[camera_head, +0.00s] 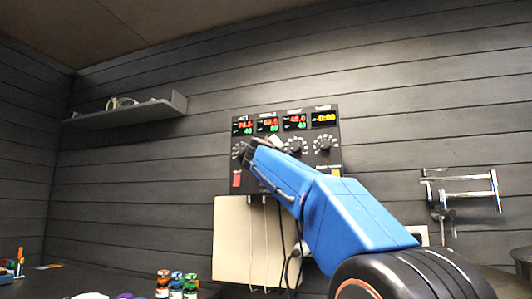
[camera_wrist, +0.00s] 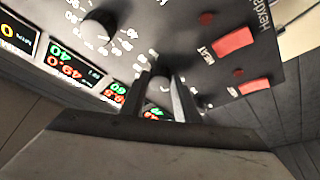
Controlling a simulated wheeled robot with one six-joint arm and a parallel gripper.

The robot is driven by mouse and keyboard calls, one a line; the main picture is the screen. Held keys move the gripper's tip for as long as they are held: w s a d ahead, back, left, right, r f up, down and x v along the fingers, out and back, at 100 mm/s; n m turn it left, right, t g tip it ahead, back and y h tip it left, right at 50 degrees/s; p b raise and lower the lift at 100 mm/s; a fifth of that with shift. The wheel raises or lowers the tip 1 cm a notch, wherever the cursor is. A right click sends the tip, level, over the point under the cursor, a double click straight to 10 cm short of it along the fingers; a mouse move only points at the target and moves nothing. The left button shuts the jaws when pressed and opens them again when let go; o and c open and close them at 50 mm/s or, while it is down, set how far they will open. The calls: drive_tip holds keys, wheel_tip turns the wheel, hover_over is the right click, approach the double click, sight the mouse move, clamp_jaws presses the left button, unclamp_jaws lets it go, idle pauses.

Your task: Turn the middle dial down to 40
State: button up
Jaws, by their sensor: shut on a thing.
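The black control panel (camera_head: 333,160) is on the wall, with a row of displays and a row of dials below. My gripper (camera_head: 252,150) reaches up to the panel's left half in the head view. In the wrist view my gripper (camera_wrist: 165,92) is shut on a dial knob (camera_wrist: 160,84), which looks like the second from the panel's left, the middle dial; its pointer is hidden. The display above it (camera_head: 268,125) seems to show about 60 in green; small digits are hard to read. Another dial (camera_wrist: 97,28) is free beside my gripper.
Red HEAT switches (camera_wrist: 235,41) sit along the panel's lower edge. The left dial (camera_head: 238,150) is close beside my gripper. Cables hang below, in front of a pale board (camera_head: 232,240). A shelf (camera_head: 130,112) is far left, small coloured bottles (camera_head: 176,284) are below, and a metal rack (camera_head: 465,190) is at right.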

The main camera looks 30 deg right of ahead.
drive_tip(key=shift+s+d+r+n+g+y, duration=0.15)
drive_tip(key=shift+n+y, duration=0.5)
drive_tip(key=shift+n, duration=1.2)
drive_tip(key=shift+w+a+r+n+g+y, duration=0.1)
drive_tip(key=shift+r+n+g+y, duration=0.35)
drive_tip(key=shift+n, duration=1.35)
drive_tip(key=shift+s+d+f+n+y, duration=0.1)
drive_tip(key=shift+n+y, duration=0.7)
drive_tip(key=shift+n, duration=1.05)
drive_tip(key=o, duration=1)
drive_tip(key=shift+o, duration=0.2)
drive_tip(key=v, duration=1.7)
drive_tip(key=shift+s, duration=0.2)
drive_tip(key=shift+r, duration=0.15)
